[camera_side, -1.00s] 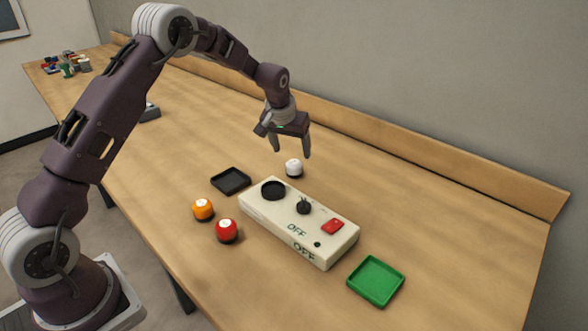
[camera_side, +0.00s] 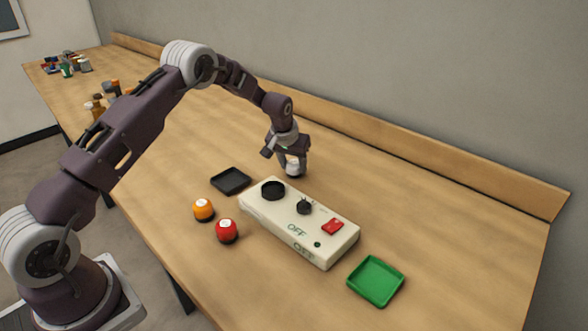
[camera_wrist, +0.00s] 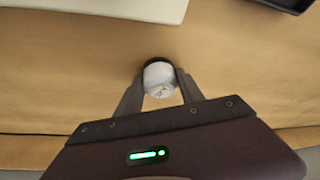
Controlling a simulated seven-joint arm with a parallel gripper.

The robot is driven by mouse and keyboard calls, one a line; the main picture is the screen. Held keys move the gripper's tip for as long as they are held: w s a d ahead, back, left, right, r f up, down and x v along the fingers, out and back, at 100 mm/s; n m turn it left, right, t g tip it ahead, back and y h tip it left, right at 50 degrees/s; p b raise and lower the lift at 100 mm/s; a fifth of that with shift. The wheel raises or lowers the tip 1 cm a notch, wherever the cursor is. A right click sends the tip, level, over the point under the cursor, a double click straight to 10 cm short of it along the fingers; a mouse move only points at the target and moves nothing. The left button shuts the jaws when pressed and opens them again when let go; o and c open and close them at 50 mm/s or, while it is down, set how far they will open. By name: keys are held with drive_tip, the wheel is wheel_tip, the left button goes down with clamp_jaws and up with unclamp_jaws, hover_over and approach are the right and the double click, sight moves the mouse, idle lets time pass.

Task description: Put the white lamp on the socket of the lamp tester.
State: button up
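The white lamp (camera_side: 293,168) stands on the table behind the lamp tester (camera_side: 325,254), and also shows in the wrist view (camera_wrist: 159,80). My gripper (camera_side: 293,170) is down at the lamp, with one finger on each side of it. In the wrist view the fingers (camera_wrist: 160,82) lie close along both sides of the lamp; whether they press on it cannot be told. The tester is a cream box with a round black socket (camera_side: 273,189) at its left end, which is empty. It also has a black knob (camera_side: 304,207) and a red switch (camera_side: 332,227), and reads OFF.
An orange lamp (camera_side: 203,209) and a red lamp (camera_side: 227,231) stand in front of the tester. A black tray (camera_side: 231,180) lies left of it and a green tray (camera_side: 376,281) right of it, both empty. The table at right is clear.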

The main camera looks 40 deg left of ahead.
sight(293, 163)
clamp_jaws()
wheel_tip(293, 163, up, 10)
drive_tip(key=shift+s+d+f, duration=0.1)
drive_tip(key=shift+s, duration=0.05)
drive_tip(key=s+d+r, duration=0.3)
drive_tip(key=s, duration=0.4)
drive_tip(key=s+d+r, duration=0.2)
drive_tip(key=s+d, duration=0.1)
drive_tip(key=s, duration=0.3)
drive_tip(key=f, duration=0.9)
drive_tip(key=shift+s+a+f, duration=0.15)
drive_tip(key=shift+s+a, duration=0.1)
